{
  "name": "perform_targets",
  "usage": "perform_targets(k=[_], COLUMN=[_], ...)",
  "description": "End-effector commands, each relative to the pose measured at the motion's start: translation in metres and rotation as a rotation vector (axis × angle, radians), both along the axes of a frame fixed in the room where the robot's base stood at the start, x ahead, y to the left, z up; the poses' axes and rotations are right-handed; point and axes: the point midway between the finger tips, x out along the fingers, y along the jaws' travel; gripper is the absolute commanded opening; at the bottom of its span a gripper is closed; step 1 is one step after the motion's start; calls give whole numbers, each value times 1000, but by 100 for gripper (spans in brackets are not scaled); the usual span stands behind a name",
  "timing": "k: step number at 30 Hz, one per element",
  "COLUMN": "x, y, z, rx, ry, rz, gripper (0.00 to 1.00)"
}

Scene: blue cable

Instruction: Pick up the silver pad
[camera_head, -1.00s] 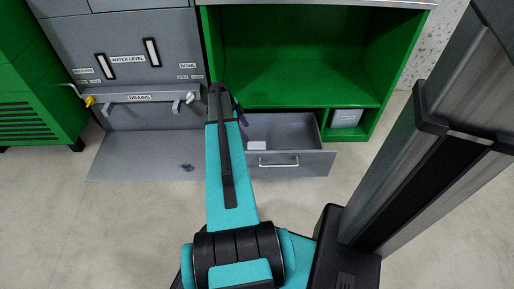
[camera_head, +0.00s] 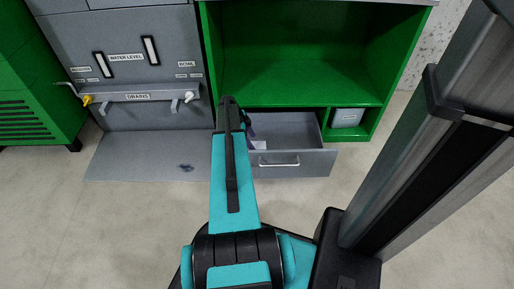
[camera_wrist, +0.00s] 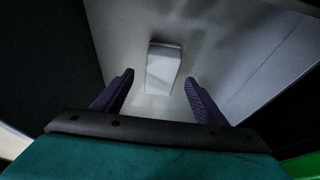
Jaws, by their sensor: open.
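The silver pad (camera_wrist: 163,68) is a pale, block-like piece lying on the floor of the open grey drawer. In the wrist view it sits ahead of my gripper (camera_wrist: 160,88), roughly centred between the two dark purple fingers. The fingers are apart with nothing held between them. I cannot tell how far above the pad they are. In the head view only a small pale part of the pad (camera_head: 260,145) shows beside my arm, and my arm hides most of my gripper.
The open drawer (camera_head: 292,164) has walls close around my gripper. A green cabinet (camera_head: 300,60) stands above it, with a small grey bin (camera_head: 347,118) in the compartment on the right. A grey panel with drain taps (camera_head: 139,97) is on the left.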

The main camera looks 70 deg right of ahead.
Motion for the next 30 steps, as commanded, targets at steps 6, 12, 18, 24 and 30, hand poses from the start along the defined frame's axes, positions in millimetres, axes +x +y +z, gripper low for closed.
perform_targets(k=[6,12,18,24,30], x=[0,-1,-7,-15,-20], y=[0,-1,-5,-10,-12], z=[0,-3,-18,-36,-47], rx=[0,0,1,1,0], ry=[0,0,0,0,0], rz=[0,0,-1,0,0], gripper=[66,66,66,66,66])
